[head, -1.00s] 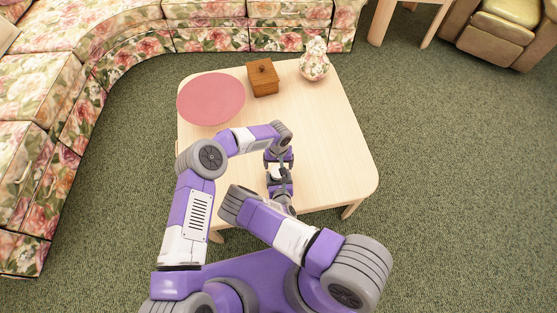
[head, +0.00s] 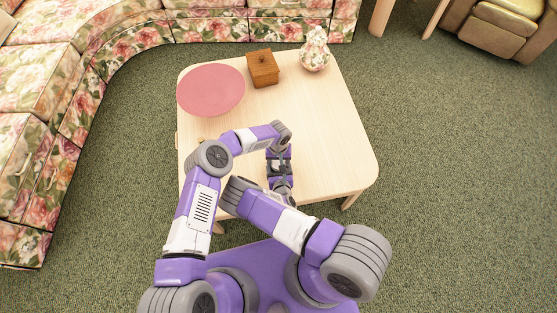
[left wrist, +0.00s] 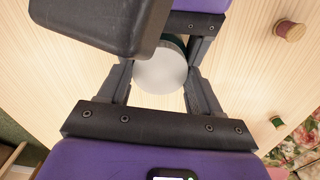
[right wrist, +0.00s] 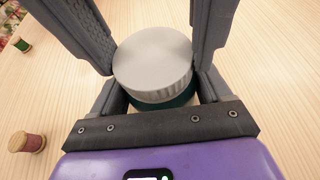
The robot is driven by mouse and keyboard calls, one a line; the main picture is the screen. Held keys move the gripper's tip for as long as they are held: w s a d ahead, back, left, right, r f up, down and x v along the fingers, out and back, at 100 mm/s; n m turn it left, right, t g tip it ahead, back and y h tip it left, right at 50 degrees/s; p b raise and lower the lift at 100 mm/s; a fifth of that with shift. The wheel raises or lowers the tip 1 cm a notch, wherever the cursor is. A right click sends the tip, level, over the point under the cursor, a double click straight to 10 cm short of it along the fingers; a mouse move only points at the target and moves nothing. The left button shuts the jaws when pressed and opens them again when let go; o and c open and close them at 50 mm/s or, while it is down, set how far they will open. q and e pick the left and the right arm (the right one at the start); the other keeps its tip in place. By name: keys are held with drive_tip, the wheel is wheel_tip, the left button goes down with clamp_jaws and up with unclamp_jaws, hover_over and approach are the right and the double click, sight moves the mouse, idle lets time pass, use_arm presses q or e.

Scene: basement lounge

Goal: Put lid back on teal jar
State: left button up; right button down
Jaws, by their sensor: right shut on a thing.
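The teal jar (right wrist: 172,101) shows as a dark teal band under its pale grey lid (right wrist: 152,60) in the right wrist view. The lid sits level over the jar; whether it is fully seated cannot be told. It also shows in the left wrist view as a pale disc (left wrist: 160,72). My right gripper (right wrist: 157,88) is shut on the teal jar, below the lid. My left gripper (left wrist: 160,80) has its fingers apart on either side of the lid. In the head view the arms hide jar and lid.
A pink spool (right wrist: 27,142) and a green spool (right wrist: 22,45) stand near the grippers. The table's right side is clear.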

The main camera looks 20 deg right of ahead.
use_arm(q)
drive_tip(key=shift+c, duration=1.4)
drive_tip(key=m, duration=0.8)
drive_tip(key=shift+m, duration=0.4)
drive_tip(key=m, duration=0.3)
drive_tip(key=shift+m, duration=0.3)
drive_tip(key=m, duration=0.5)
drive_tip(key=shift+m, duration=0.3)
drive_tip(key=m, duration=0.3)
drive_tip(key=shift+m, duration=0.3)
drive_tip(key=m, duration=0.3)
drive_tip(key=shift+m, duration=0.3)
drive_tip(key=m, duration=0.7)
drive_tip(key=o, duration=1.2)
drive_tip(key=shift+c, duration=0.2)
